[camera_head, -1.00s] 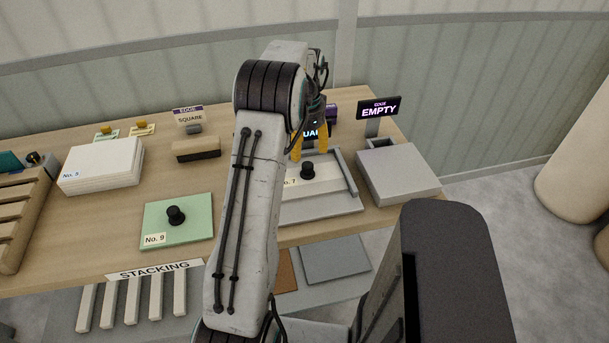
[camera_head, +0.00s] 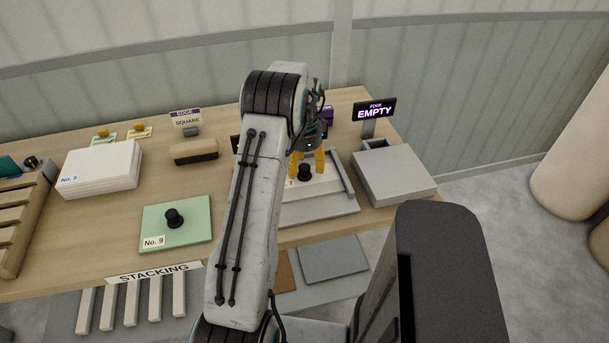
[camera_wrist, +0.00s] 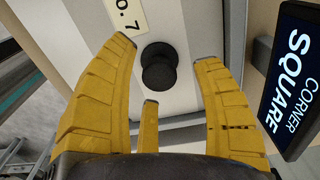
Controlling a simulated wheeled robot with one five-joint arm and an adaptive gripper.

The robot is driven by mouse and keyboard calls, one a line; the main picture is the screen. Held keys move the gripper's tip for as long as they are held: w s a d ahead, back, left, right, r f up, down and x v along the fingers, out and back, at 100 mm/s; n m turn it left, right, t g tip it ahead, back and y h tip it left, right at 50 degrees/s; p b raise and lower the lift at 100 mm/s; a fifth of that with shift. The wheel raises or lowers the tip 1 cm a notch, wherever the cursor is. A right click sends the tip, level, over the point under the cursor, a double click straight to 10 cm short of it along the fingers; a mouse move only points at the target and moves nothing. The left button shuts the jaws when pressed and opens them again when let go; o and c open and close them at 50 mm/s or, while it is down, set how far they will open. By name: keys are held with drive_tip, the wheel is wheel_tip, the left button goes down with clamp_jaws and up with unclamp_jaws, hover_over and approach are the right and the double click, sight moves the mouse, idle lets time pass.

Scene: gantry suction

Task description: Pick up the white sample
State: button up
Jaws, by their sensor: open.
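The white sample (camera_head: 322,186) is a flat white plate with a black knob (camera_head: 304,172) and a "No. 7" label. It lies in a grey tray (camera_head: 335,208) on the table, partly hidden by my arm. In the wrist view the white sample (camera_wrist: 190,100) fills the middle, with its black knob (camera_wrist: 159,68) just beyond and between my yellow fingers. My gripper (camera_head: 306,160) is open and empty, pointing down close to the knob. In the wrist view my gripper (camera_wrist: 165,52) shows its fingers spread on either side of the knob, with a gap visible.
A sign reading "CORNER SQUARE" (camera_wrist: 292,80) stands close on the right in the wrist view. A grey box (camera_head: 395,172) and an "EMPTY" sign (camera_head: 374,110) are right of the tray. A green plate (camera_head: 190,232) with a black knob and a white stack (camera_head: 100,168) lie left.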

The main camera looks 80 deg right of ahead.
drive_tip(key=shift+f, duration=0.6)
drive_tip(key=shift+c, duration=0.3)
clamp_jaws()
